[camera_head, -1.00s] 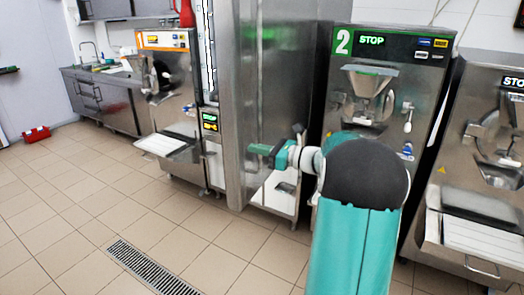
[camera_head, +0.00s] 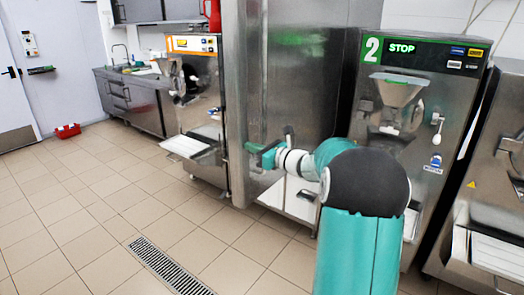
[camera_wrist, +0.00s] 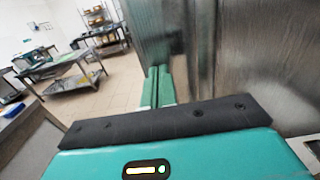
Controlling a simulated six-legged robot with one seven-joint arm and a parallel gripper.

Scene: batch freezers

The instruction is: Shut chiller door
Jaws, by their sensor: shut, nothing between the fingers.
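The chiller door (camera_head: 295,75) is a tall brushed-steel panel in the middle of the head view. Its left edge stands beside the orange-topped machine. Whether a gap remains behind it is hidden from this side. My gripper (camera_head: 251,148) is in front of the door's lower part, near its left edge, with its green fingers pointing left. In the wrist view the fingers (camera_wrist: 158,88) lie together and hold nothing. The steel surface (camera_wrist: 240,50) fills the right of that view, close beside them. I cannot tell whether the fingers touch it.
A machine marked 2 (camera_head: 415,85) stands right of the chiller, with another at the right edge. An orange-topped machine (camera_head: 195,95) stands left. A red box (camera_head: 67,131) and a floor drain (camera_head: 165,268) are on the tiles.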

